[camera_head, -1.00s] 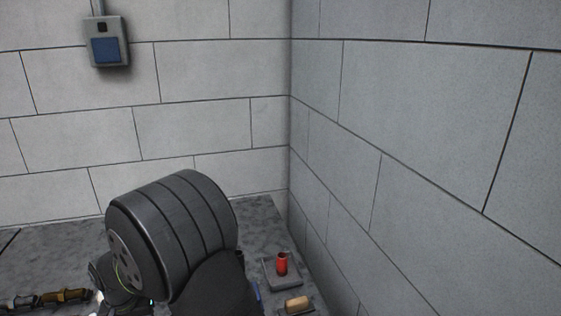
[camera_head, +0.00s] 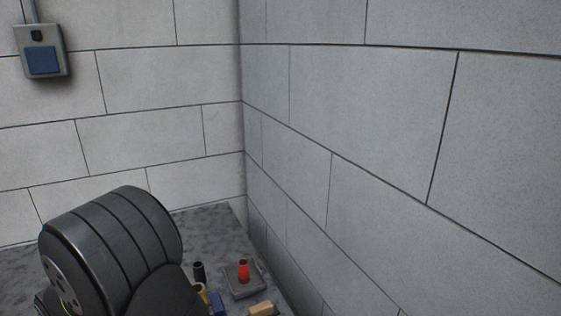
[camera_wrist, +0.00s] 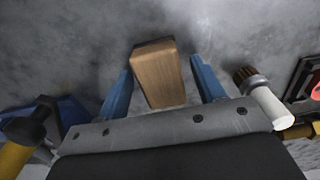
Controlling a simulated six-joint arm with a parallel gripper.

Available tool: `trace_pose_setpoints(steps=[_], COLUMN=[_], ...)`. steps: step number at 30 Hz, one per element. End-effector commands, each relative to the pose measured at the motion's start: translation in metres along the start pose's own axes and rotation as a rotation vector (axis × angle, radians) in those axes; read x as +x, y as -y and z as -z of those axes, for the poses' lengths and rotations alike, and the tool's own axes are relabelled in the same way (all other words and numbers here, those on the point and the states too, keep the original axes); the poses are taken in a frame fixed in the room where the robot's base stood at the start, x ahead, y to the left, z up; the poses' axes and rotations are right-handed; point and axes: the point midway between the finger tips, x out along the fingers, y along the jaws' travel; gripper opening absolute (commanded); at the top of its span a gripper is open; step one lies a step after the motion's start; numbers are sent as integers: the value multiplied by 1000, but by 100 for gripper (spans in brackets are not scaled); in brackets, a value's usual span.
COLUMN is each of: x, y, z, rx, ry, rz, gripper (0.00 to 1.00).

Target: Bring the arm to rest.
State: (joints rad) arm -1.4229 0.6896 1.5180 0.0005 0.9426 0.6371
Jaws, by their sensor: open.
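My gripper (camera_wrist: 161,66) shows in the wrist view with its two blue fingers apart. A wooden block (camera_wrist: 157,73) appears between the fingers; whether it lies in the gap or below it I cannot tell, and the fingers do not appear to press on it. A wooden block (camera_head: 262,308) also shows at the bottom edge of the head view. My dark, thick arm link (camera_head: 112,250) fills the lower left of the head view. My gripper is not clearly seen there.
A red cylinder (camera_head: 243,271) stands on a grey tray (camera_head: 245,291) near the right wall. Black (camera_head: 199,271), yellow (camera_head: 202,291) and blue (camera_head: 218,304) items are beside my arm. In the wrist view, a white-ended cylinder (camera_wrist: 268,103) is right and a yellow cylinder (camera_wrist: 18,150) left.

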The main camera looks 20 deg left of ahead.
Motion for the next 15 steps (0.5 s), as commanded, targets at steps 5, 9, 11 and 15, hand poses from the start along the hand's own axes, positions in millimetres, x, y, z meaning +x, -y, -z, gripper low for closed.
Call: trace_pose_setpoints(steps=[5, 9, 11, 15], x=[-44, -73, -85, -113], y=[1, 1, 1, 1], z=[2, 2, 2, 1], rx=[0, 0, 0, 0], ry=[-10, -10, -10, -10], rz=[7, 7, 8, 8], gripper=[63, 63, 63, 63])
